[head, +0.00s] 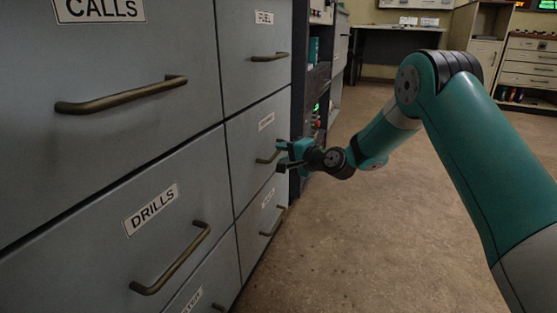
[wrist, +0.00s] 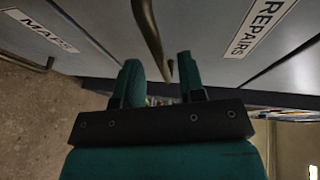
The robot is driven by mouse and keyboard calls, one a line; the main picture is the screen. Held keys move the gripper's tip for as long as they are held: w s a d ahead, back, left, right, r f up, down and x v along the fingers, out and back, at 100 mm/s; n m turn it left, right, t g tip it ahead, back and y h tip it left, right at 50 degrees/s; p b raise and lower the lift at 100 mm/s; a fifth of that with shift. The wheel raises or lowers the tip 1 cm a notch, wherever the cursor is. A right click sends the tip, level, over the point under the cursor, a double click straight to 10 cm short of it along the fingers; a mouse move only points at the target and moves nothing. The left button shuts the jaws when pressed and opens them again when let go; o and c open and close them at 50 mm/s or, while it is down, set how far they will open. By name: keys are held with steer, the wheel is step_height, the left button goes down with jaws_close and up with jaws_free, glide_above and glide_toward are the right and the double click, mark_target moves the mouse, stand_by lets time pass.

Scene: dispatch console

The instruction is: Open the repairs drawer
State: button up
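The repairs drawer (head: 248,138) is the grey middle front in the right column of the cabinet in the head view. Its label (wrist: 262,28) reads REPAIRS in the wrist view. Its dark bronze bar handle (head: 262,160) also shows in the wrist view (wrist: 149,28), coming down from the top edge. The drawer looks closed, flush with its neighbours. My gripper (head: 281,154) is at the handle's far end. In the wrist view its two green fingers (wrist: 158,70) are spread, with the handle's end between them. I cannot tell whether either finger touches it.
The fuel drawer (head: 264,36) is above and the maps drawer (wrist: 24,42) is below. Calls (head: 100,60) and drills (head: 130,190) drawers fill the near column. A dark rack (head: 312,85) stands just beyond. The floor (head: 350,240) in front is clear.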

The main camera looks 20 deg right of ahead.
steer(key=shift+b+x, duration=0.4)
steer(key=shift+x, duration=1.1)
steer(key=shift+c, duration=0.5)
jaws_close()
